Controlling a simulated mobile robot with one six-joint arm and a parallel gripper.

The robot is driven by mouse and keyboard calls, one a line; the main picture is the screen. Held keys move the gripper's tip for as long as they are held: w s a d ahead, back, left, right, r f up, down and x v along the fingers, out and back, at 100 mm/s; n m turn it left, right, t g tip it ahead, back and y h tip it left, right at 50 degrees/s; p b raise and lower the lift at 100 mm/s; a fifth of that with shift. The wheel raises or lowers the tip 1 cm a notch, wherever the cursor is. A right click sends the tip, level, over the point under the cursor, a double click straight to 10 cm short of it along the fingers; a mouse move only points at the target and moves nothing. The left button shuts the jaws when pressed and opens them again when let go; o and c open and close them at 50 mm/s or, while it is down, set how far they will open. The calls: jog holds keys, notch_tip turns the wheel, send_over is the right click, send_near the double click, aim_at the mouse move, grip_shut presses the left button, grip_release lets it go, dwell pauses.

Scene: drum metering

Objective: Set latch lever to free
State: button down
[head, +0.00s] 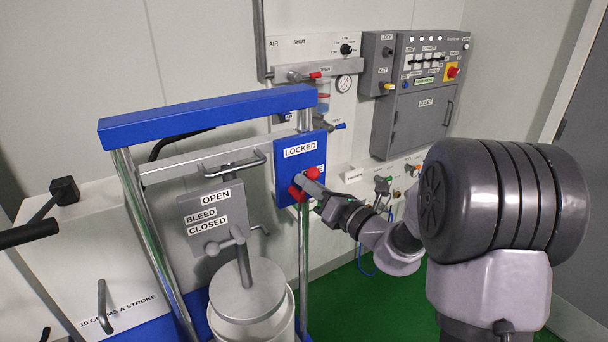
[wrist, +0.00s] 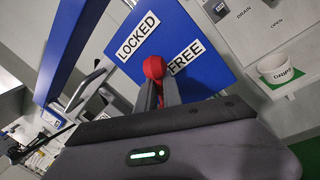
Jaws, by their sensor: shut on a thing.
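The latch lever (wrist: 154,68) is red and sits on a blue plate (wrist: 207,52) with the labels LOCKED (wrist: 138,36) and FREE (wrist: 186,57). In the wrist view its red end stands between my fingers, below LOCKED and at the near end of FREE, partly covering that label. In the head view its round red knob (head: 313,173) shows over the lower part of the plate, with more red beside my fingers. My gripper (head: 308,187) is shut on the lever; it also shows in the wrist view (wrist: 158,93). My fingers hide part of the lever.
The blue crossbar (head: 208,114) on metal posts stands to the left. A grey plate (head: 207,218) marked OPEN, BLEED and CLOSED and a pale drum (head: 250,297) stand left of my gripper. A grey control cabinet (head: 412,125) is on the back wall. Green floor lies below.

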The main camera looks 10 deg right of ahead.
jog(key=m+p, duration=0.1)
jog(key=d+m+p, duration=0.1)
jog(key=m, duration=0.1)
jog(key=m+t+p, duration=0.1)
jog(key=shift+w+d+r+h, duration=0.15)
jog(key=shift+w+r+h, duration=0.1)
jog(key=shift+h, duration=0.05)
jog(key=m+p, duration=0.1)
jog(key=f+m+p, duration=0.1)
jog(key=m, duration=0.1)
jog(key=shift+w+d+m+t+h+p, duration=0.1)
jog(key=shift+d+m+t+h+p, duration=0.1)
jog(key=shift+m+t+h+p, duration=0.15)
jog(key=shift+d+f+m+t+h+p, duration=0.1)
jog(key=shift+f+m+t+h+p, duration=0.2)
jog(key=shift+m+p, duration=0.6)
jog(key=shift+d+f+m+t+h+p, duration=0.1)
jog(key=shift+f+m+h+p, duration=0.15)
jog(key=shift+f+m+p, duration=0.65)
jog(key=shift+d+r+m+t+h+p, duration=0.15)
jog(key=shift+m+h+p, duration=0.25)
jog(key=shift+m, duration=0.95)
jog(key=shift+a+f, duration=0.1)
jog(key=shift+f, duration=0.05)
